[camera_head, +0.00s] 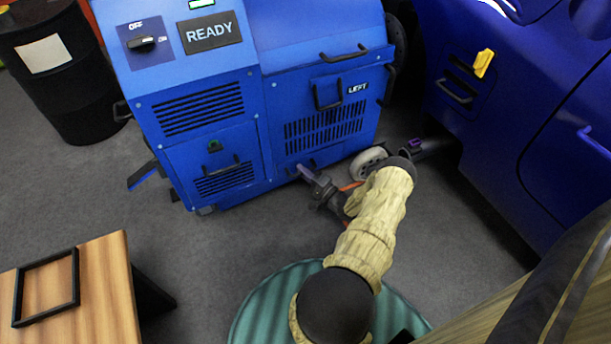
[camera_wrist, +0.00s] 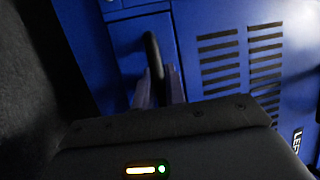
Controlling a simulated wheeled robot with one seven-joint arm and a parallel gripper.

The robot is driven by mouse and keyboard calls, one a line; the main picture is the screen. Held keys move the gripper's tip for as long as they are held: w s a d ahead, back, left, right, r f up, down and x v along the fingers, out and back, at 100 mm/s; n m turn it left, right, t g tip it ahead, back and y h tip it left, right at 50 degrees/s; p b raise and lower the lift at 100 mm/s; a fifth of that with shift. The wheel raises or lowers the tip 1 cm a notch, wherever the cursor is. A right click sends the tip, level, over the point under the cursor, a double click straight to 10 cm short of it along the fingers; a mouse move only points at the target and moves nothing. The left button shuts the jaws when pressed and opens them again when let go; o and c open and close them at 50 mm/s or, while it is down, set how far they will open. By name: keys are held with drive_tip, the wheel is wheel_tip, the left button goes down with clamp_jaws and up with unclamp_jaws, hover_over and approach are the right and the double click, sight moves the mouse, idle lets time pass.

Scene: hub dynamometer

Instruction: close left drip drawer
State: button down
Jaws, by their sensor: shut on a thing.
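The blue dynamometer cabinet (camera_head: 262,90) stands ahead, with a panel marked LEFT (camera_head: 357,88) on its right part. The left drip drawer (camera_head: 338,153) is the low blue front below that panel's slotted vents. In the wrist view its front (camera_wrist: 125,40) carries a dark bar handle (camera_wrist: 152,50). My gripper (camera_head: 305,172) is low against the drawer front. In the wrist view my gripper's fingers (camera_wrist: 159,88) stand on both sides of the handle and are shut on it. The fingers hide part of the handle. I cannot tell how far the drawer stands out.
A black drum (camera_head: 62,75) is at the back left. A wooden table (camera_head: 105,285) stands at the front left. Grey floor between is clear.

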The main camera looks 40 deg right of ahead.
drive_tip(key=shift+w+d, duration=0.15)
drive_tip(key=c, duration=1.5)
unclamp_jaws()
drive_tip(key=shift+o, duration=0.2)
drive_tip(key=shift+w+a+f, duration=0.1)
drive_tip(key=shift+a, duration=0.1)
drive_tip(key=p+v, duration=0.5)
drive_tip(key=v, duration=1.2)
drive_tip(key=shift+s+p, duration=0.3)
drive_tip(key=shift+p, duration=0.1)
drive_tip(key=shift+d, duration=0.15)
